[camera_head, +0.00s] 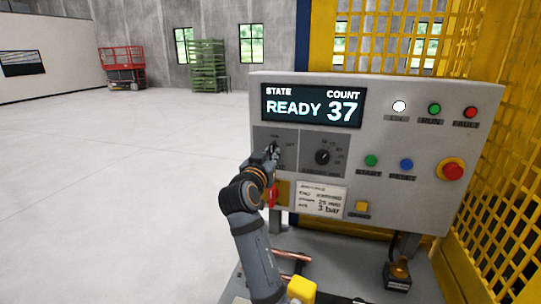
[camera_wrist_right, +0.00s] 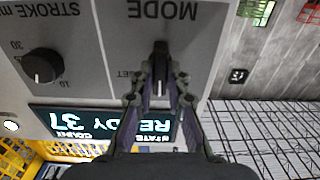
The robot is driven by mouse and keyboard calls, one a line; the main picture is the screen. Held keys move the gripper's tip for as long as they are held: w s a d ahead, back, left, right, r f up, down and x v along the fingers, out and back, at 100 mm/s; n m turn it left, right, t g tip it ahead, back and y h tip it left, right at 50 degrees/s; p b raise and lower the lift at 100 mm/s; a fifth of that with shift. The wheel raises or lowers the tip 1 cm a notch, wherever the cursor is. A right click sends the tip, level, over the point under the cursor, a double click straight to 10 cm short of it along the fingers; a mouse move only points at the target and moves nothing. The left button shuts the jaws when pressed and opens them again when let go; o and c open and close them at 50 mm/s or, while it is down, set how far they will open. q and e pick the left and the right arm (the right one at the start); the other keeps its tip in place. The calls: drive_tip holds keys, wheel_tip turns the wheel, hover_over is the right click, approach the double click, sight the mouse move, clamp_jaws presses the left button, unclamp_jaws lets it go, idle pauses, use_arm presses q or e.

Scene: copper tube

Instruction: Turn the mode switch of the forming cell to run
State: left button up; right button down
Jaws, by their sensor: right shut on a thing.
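The mode switch (camera_wrist_right: 161,52) is a dark knob on the grey control panel (camera_head: 400,220) of the forming cell. In the wrist view, which is upside down, it sits under the MODE lettering, between my right gripper's fingertips (camera_wrist_right: 160,80). A white line on it points toward the display side. My right gripper is shut on the switch. In the head view my right gripper (camera_head: 271,155) covers the switch at the panel's left. The small position labels beside it are partly hidden or blurred. My left gripper is not in view.
The display (camera_head: 313,106) reads READY and 37. The stroke dial (camera_head: 322,157) is just right of the mode switch. Buttons and a red emergency stop (camera_head: 452,171) are farther right. Yellow mesh fencing (camera_head: 500,180) stands behind. Open floor lies left.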

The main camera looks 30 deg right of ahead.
drive_tip(key=c, duration=1.3)
unclamp_jaws()
drive_tip(key=shift+w+d, duration=0.15)
drive_tip(key=shift+r, duration=0.25)
wheel_tip(320, 180, up, 9)
drive_tip(key=shift+r, duration=0.2)
